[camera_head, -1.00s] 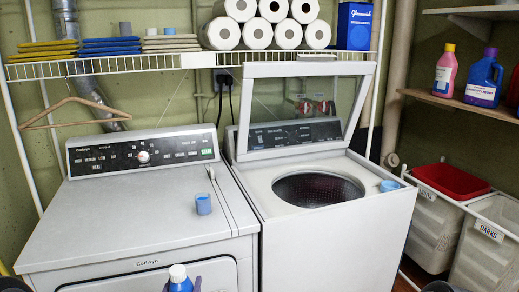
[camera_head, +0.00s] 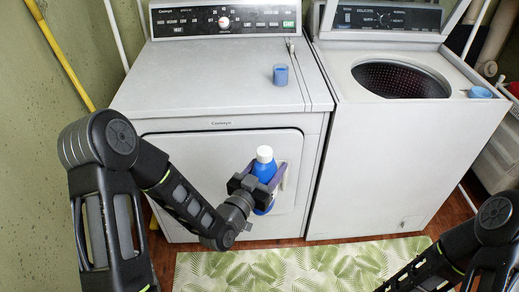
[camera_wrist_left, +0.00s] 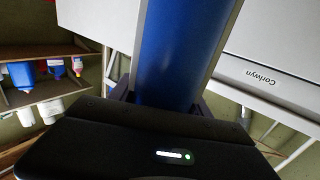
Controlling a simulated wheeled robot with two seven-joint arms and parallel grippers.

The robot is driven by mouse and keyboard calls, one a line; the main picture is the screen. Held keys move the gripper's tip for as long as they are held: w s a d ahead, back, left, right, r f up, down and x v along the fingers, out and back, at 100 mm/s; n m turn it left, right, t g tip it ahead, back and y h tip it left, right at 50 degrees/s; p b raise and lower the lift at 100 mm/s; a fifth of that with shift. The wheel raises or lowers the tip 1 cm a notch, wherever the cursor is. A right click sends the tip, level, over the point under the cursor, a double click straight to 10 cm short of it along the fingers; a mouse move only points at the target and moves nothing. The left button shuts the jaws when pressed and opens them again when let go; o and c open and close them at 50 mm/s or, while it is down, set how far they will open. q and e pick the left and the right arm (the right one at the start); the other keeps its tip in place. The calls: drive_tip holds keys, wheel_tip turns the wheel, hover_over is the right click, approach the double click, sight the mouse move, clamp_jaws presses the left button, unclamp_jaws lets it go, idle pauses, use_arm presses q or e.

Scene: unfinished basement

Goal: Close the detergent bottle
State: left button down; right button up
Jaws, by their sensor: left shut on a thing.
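A blue detergent bottle (camera_head: 264,172) with a white top stands upright in my left gripper (camera_head: 270,180), in front of the dryer's door. The gripper is shut around its body. In the left wrist view the blue bottle body (camera_wrist_left: 180,55) fills the middle, and its top is out of the picture. A small blue cup (camera_head: 280,74) sits on the dryer's top near its right edge. Another small blue cup (camera_head: 480,92) sits on the washer's right edge. My right arm shows at the lower right, but its gripper is out of view.
The white dryer (camera_head: 200,80) has a wide clear top. The washer (camera_head: 405,150) beside it has its lid up and its drum open. A leaf-patterned mat (camera_head: 300,262) lies on the floor. The left wrist view shows shelves with bottles (camera_wrist_left: 60,68) at the left.

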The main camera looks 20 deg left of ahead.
use_arm(q)
drive_tip(key=s+d+f+m+g+h, duration=0.3)
drive_tip(key=s+d+h, duration=0.4)
drive_tip(key=d, duration=0.3)
drive_tip(key=shift+f+m+g, duration=0.3)
drive_tip(key=shift+f+m, duration=0.4)
drive_tip(key=shift+m, duration=0.4)
